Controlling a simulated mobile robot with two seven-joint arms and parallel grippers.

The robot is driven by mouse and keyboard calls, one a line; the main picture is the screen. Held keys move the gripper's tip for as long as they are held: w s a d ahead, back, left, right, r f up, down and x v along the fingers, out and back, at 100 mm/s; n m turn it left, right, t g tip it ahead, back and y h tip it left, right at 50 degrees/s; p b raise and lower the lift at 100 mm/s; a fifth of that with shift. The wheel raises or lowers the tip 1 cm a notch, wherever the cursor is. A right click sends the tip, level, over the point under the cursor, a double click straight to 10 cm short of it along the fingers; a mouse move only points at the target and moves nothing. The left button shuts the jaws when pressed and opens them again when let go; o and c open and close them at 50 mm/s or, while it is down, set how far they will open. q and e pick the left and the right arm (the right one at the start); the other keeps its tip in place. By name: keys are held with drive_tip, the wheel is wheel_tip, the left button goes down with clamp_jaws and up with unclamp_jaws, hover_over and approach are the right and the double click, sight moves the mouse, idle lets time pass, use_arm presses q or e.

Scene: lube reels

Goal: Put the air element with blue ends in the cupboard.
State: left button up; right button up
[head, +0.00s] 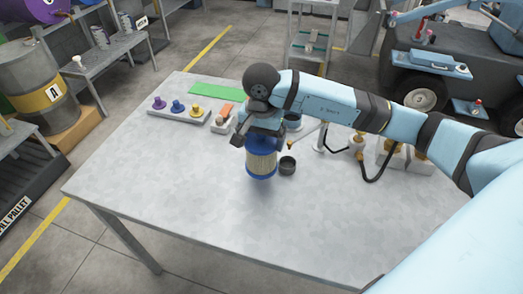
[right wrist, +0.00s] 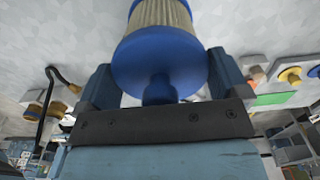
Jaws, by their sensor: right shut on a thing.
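The air element with blue ends (head: 262,160) has a pale pleated middle and hangs upright under my right gripper (head: 258,135) in the head view. It appears a little above the grey table (head: 170,199), with a faint shadow below. In the right wrist view the element (right wrist: 160,55) shows its blue end and knob between the two fingers of my right gripper (right wrist: 160,88). The gripper is shut on that knob. My left gripper is not in view. No cupboard can be made out for certain.
A small dark cup (head: 287,166) stands just right of the element. A tray with coloured knobs (head: 178,112) and a green mat (head: 220,90) lie at the back. Hoses and yellow fittings (head: 358,146) stand at the right. The table's front left is clear.

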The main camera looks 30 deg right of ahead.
drive_tip(key=shift+f, duration=2.55)
drive_tip(key=o, duration=0.9)
